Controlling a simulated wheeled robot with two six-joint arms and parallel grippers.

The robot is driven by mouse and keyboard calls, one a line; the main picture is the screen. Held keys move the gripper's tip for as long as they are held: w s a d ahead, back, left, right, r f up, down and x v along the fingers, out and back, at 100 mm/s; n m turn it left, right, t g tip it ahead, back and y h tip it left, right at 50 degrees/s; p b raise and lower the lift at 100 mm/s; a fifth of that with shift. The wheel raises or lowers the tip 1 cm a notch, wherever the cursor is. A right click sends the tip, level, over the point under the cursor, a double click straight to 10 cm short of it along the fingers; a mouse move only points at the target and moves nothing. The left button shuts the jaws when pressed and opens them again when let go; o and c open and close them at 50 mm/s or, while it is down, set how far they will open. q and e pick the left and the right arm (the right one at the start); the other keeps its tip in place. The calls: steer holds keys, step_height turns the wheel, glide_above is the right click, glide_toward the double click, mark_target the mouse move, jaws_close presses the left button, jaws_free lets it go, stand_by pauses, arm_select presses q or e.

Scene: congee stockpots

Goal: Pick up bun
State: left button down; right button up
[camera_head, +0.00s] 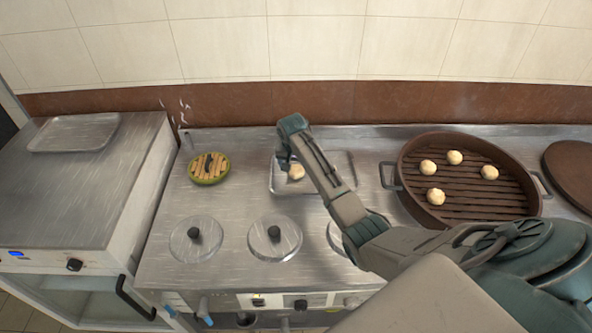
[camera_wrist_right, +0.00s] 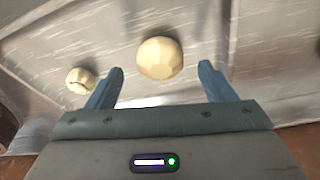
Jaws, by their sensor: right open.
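A pale round bun (camera_head: 297,172) lies on a metal tray (camera_head: 283,188) on the counter. My right gripper (camera_head: 285,164) is over the tray, open and close to this bun. In the right wrist view a larger-looking bun (camera_wrist_right: 160,58) sits between and slightly beyond the open fingertips (camera_wrist_right: 161,68), with nothing held. A second, smaller-looking bun (camera_wrist_right: 79,80) lies left of the left finger in that view. My arm hides part of the tray in the head view. My left gripper is not in view.
A round brown steamer (camera_head: 410,160) with several buns stands right of the tray, with a brown lid (camera_head: 570,175) beside it. Lidded pots (camera_head: 194,238) (camera_head: 275,238) sit in the counter front. A small round green-rimmed item (camera_head: 209,168) lies left. Another tray (camera_head: 75,133) rests far left.

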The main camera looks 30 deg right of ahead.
steer(key=shift+x, duration=1.4)
steer(key=shift+c, duration=0.5)
steer(key=c, duration=1)
steer(key=shift+o, duration=0.2)
steer(key=shift+r, duration=0.15)
steer(key=shift+r, duration=0.25)
step_height(320, 180, up, 2)
steer(key=shift+w+r+b, duration=0.1)
steer(key=shift+r+b, duration=0.1)
steer(key=shift+b, duration=0.35)
steer(key=s+a, duration=0.1)
steer(key=s, duration=0.3)
steer(key=s+a+r+b, duration=0.1)
steer(key=s, duration=0.4)
steer(key=s+a, duration=0.2)
steer(key=s, duration=0.3)
steer(key=shift+s+r+b, duration=0.15)
steer(key=shift+r+b, duration=0.2)
steer(key=shift+b, duration=0.05)
steer(key=shift+s+a+r, duration=0.15)
steer(key=shift+s+a, duration=0.1)
steer(key=shift+s, duration=0.4)
